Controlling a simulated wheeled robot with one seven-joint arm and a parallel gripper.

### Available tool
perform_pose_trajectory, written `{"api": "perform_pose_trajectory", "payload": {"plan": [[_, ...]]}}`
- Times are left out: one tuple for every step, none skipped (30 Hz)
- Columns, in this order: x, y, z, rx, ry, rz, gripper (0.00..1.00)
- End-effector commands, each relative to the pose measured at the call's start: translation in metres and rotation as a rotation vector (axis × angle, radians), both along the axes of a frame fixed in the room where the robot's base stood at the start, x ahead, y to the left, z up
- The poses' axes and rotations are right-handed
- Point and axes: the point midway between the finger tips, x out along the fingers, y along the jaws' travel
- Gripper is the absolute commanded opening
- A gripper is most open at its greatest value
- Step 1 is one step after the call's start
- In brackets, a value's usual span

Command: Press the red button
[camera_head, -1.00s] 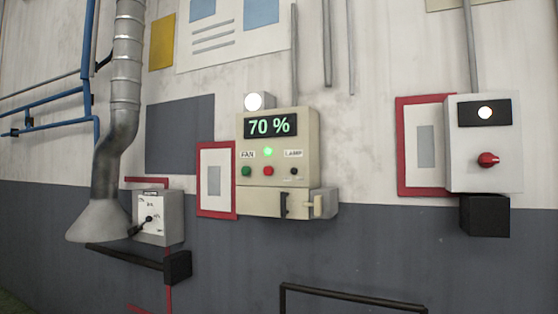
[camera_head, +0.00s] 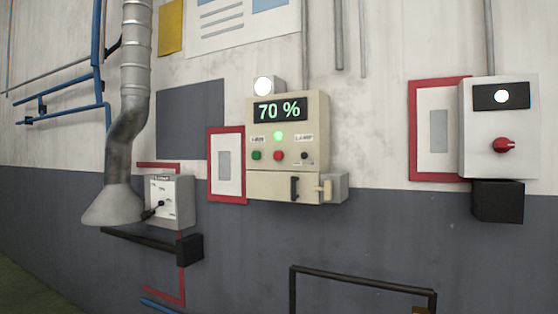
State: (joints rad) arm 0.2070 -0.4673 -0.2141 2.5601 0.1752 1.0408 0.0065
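The red button (camera_head: 278,156) is a small round button on the beige control box (camera_head: 316,128) on the wall, near the middle of the picture. A green button (camera_head: 256,156) sits to its left and a small black knob (camera_head: 304,156) to its right. A green light (camera_head: 278,136) glows just above the red button, and the display (camera_head: 280,110) above reads 70 %. My gripper is not in view.
A grey box with a lever (camera_head: 170,200) and a metal duct (camera_head: 125,150) stand left. A white box with a red knob (camera_head: 502,146) hangs right. A black rail (camera_head: 362,280) stands low in front of the wall. A handled drawer or door (camera_head: 268,186) is below the buttons.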

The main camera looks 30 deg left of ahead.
Motion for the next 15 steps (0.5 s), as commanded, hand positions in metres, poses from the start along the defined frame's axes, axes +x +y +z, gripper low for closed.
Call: {"api": "perform_pose_trajectory", "payload": {"plan": [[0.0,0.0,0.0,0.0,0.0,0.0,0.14],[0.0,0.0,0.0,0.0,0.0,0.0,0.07],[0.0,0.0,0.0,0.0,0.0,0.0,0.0],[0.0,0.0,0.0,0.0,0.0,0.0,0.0],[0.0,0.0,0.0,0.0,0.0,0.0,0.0],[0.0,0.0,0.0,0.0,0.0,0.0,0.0],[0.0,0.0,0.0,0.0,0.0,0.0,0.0],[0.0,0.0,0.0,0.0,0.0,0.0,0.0],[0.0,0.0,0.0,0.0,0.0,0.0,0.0],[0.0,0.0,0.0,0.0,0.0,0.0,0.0],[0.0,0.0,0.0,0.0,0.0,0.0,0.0],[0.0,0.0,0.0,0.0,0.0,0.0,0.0],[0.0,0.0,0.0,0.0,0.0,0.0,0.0],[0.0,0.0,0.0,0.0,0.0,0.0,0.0],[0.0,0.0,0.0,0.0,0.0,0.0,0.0]]}}
